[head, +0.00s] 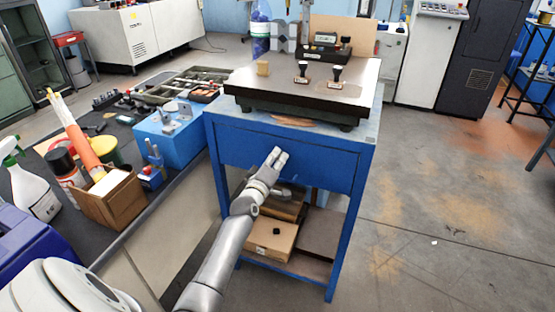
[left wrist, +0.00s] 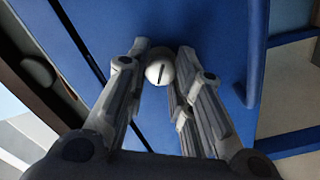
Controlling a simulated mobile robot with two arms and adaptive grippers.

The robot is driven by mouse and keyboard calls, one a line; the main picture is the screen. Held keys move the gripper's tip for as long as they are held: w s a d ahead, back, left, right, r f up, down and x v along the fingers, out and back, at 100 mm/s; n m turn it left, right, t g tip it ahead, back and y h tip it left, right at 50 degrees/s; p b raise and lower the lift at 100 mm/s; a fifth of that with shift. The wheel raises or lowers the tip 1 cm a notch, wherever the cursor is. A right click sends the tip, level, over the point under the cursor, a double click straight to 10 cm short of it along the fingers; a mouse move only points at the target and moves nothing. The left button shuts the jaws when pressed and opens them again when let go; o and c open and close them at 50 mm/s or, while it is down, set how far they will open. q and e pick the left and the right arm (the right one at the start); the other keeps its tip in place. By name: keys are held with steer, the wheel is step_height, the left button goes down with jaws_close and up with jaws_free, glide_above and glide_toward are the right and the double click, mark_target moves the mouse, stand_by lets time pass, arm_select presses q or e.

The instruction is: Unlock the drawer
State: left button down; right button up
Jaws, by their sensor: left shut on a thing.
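The blue drawer front (head: 325,166) is closed under the top of a blue bench. My left gripper (head: 277,157) is at the middle of the drawer front, with its fingers pointing at it. In the left wrist view a round, pale lock knob (left wrist: 160,72) with a dark slot sits between the fingertips on the blue front (left wrist: 205,30). My left gripper (left wrist: 161,75) is shut on this knob. The slot runs nearly upright in that view, tilted slightly. In the head view the hand hides the knob. My right gripper is not in view.
A dark-edged metal plate (head: 260,77) with stamps (head: 302,73) covers the bench top. A cardboard box (head: 270,242) is on the lower shelf. A cluttered dark table with a blue box (head: 172,138) is close on the left. The floor at right (head: 450,200) is clear.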

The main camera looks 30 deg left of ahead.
arm_select(q)
steer(key=n, duration=0.2)
steer(key=shift+n, duration=1.9)
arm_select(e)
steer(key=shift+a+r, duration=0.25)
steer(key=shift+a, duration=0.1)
arm_select(q)
steer(key=c, duration=1.3)
jaws_free()
steer(key=shift+o, duration=0.2)
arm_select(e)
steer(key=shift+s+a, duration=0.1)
